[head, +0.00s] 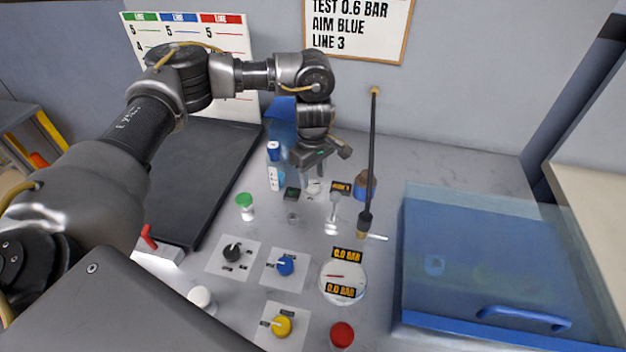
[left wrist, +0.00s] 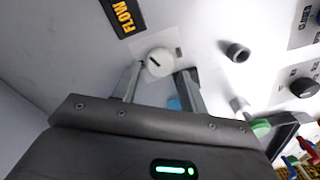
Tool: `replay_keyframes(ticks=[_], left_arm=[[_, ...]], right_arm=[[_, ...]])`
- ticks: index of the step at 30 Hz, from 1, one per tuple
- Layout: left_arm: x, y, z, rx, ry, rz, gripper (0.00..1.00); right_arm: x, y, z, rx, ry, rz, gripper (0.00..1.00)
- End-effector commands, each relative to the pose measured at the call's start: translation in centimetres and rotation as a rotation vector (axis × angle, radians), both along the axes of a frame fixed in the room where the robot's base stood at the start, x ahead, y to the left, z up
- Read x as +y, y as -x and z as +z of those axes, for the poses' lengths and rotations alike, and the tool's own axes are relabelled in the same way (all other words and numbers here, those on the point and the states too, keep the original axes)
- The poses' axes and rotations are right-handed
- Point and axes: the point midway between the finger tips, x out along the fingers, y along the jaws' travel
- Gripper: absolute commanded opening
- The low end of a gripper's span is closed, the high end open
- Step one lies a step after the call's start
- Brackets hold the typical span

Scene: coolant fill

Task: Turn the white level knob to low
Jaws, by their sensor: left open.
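A round white knob (left wrist: 155,65) with a dark pointer mark sits on a pale plate in the left wrist view. In the head view the white knob (head: 314,187) is small and partly hidden beneath my left gripper (head: 313,172). The gripper points down at the knob. In the left wrist view the fingers of my left gripper (left wrist: 160,78) are apart, one on each side of the knob's near edge. Whether they touch it is unclear. No scale markings are readable on the knob's plate. My right gripper is not in view.
A black FLOW label (left wrist: 120,14) is beside the knob. Black (head: 232,253), blue (head: 285,264) and yellow (head: 282,326) knobs stand nearer the front. A gauge (head: 343,276), an upright dark rod (head: 372,150) and a blue transparent case (head: 490,240) lie to the right.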

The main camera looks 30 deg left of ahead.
Motion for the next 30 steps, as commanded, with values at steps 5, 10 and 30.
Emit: replay_keyframes(ticks=[5,10,30], left_arm=[[-0.1,0.0,-2.1,0.001,0.001,0.000,0.43],[0.0,0.0,-2.8,-0.001,0.000,0.000,0.43],[0.0,0.0,-2.9,-0.001,0.000,0.011,0.11]], right_arm=[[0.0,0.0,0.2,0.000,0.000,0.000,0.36],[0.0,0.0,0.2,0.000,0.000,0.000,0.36],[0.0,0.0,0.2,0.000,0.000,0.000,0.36]])
